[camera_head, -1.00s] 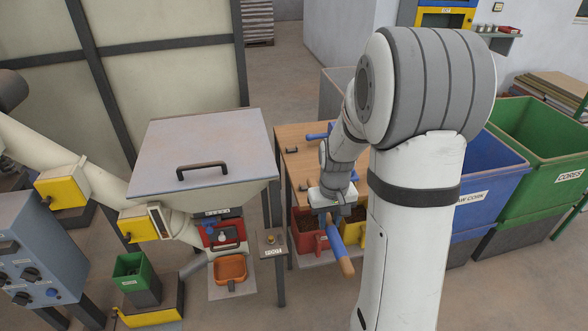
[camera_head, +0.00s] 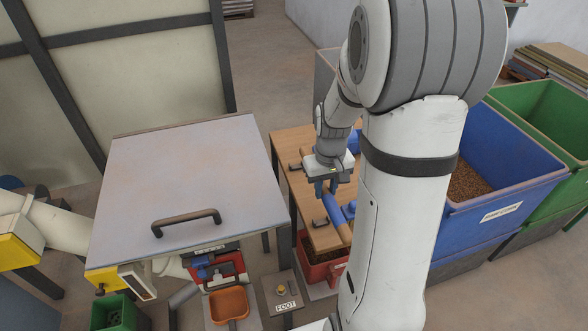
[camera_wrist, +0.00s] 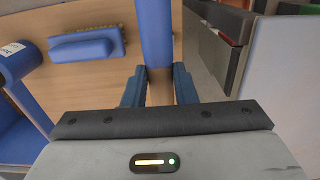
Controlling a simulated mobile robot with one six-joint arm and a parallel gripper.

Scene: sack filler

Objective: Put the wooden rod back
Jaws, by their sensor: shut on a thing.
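The wooden rod has a blue sleeve and a bare wood end. In the head view the rod (camera_head: 335,213) hangs tilted below my gripper (camera_head: 326,187), over the right front part of the wooden table (camera_head: 297,183). In the wrist view my gripper (camera_wrist: 158,88) is shut on the rod (camera_wrist: 155,35), one blue finger on each side. The blue sleeve runs up out of the picture there, and bare wood shows between the fingers. I cannot tell how high the rod is above the tabletop.
A blue brush-like block (camera_wrist: 85,47) lies on the tabletop beside the rod. A red bin (camera_head: 325,272) stands below the table's front edge. The large blue bin (camera_head: 510,185) is at right. The lidded hopper (camera_head: 185,180) and the FOOT post (camera_head: 283,292) are at left.

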